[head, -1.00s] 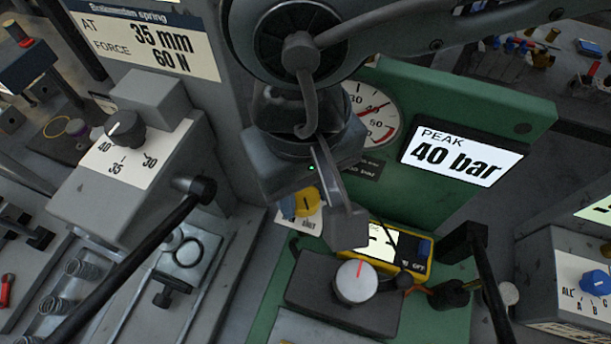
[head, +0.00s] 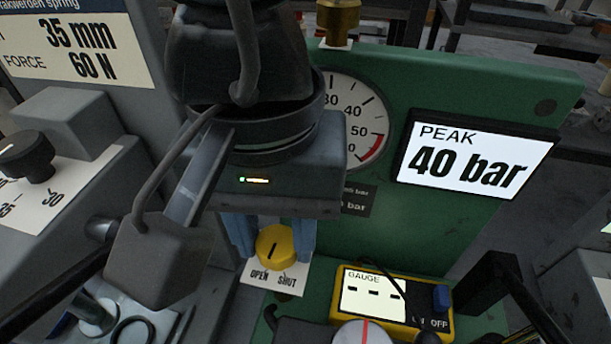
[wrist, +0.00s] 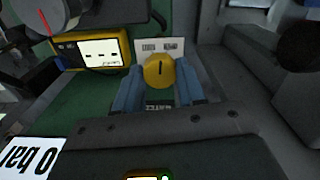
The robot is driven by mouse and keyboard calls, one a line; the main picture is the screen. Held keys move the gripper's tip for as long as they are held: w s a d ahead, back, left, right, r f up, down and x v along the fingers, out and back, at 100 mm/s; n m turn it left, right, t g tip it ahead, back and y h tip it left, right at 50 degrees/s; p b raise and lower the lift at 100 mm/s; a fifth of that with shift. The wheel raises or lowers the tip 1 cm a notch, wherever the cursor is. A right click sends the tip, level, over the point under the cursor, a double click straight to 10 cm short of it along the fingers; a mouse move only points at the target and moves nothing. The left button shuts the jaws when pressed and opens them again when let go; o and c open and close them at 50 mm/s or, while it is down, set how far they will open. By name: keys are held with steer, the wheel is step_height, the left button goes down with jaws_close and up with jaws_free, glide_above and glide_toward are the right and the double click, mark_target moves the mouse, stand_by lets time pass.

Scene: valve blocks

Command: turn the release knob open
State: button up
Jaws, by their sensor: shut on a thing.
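The yellow release knob (head: 275,246) sits above a white label reading OPEN and SHUT (head: 272,279). Its dark pointer line slants a little in the head view, and I cannot tell for certain which word it marks. My gripper (head: 272,240) has a blue finger on each side of the knob and is shut on it. In the wrist view the knob (wrist: 159,71) lies between the two blue fingertips, with its dark line nearly upright. The label (wrist: 160,48) shows behind it.
A yellow gauge box (head: 393,303) with dashes on its screen stands right of the knob. A PEAK display (head: 472,160) reads 40 bar on the green panel (head: 480,75). A round dial (head: 355,120) is partly hidden by my arm. A grey block with a black knob (head: 28,158) stands left.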

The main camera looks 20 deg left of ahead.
mark_target(276, 241)
steer(key=m+b, duration=0.3)
steer(key=m, duration=0.1)
steer(key=shift+f+b, duration=0.2)
steer(key=shift+b, duration=0.2)
steer(key=shift+r+m+b, duration=0.15)
steer(key=shift+m+b, duration=0.55)
steer(key=shift+m, duration=0.2)
steer(key=o, duration=1.1)
steer(key=shift+c, duration=0.2)
step_height(276, 241, up, 8)
steer(key=shift+f+p, duration=0.1)
steer(key=shift+p, duration=0.3)
